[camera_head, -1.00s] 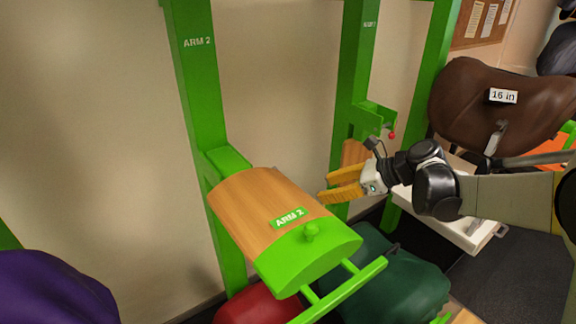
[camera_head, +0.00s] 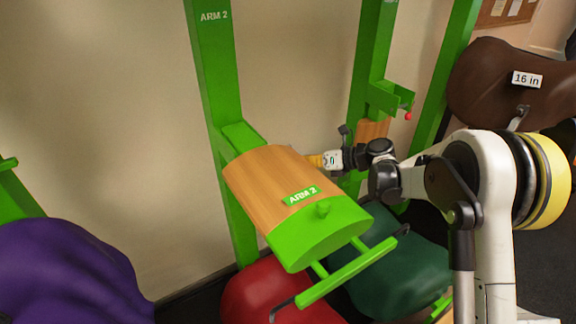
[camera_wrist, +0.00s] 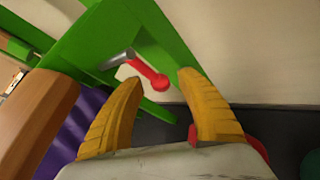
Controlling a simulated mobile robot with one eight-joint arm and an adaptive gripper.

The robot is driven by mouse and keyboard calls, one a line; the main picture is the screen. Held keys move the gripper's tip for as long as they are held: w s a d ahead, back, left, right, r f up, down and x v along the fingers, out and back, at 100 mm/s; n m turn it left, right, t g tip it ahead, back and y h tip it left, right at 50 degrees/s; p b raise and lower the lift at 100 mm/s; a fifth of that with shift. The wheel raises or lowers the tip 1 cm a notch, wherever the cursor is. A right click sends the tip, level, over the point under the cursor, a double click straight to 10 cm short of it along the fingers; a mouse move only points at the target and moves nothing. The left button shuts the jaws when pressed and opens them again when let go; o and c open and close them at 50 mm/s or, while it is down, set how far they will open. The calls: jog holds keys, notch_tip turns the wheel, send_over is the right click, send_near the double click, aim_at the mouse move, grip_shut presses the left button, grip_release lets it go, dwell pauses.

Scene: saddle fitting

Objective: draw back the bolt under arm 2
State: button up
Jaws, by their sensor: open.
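Arm 2 (camera_head: 262,180) has a wooden top and a green labelled end with a knob, and juts from a green post. The bolt, a grey rod with a red knob (camera_wrist: 157,80), shows in the wrist view beside green framework; the head view does not show it. My gripper (camera_wrist: 160,81) is open, its yellow fingers either side of the red knob in the picture. I cannot tell whether they reach its depth. In the head view my gripper (camera_head: 316,161) is just behind arm 2's right edge, its fingertips mostly hidden.
A red saddle (camera_head: 265,295) and a dark green saddle (camera_head: 385,270) sit below arm 2. A purple saddle (camera_head: 60,275) is at left, a brown saddle (camera_head: 495,75) at upper right. Another post with a red-tipped bracket (camera_head: 390,98) stands behind my wrist.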

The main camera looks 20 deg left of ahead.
jog(key=shift+x, duration=0.95)
grip_shut()
jog(key=w+d, duration=0.3)
jog(key=shift+w+d, duration=0.1)
jog(key=shift+w, duration=0.25)
grip_release()
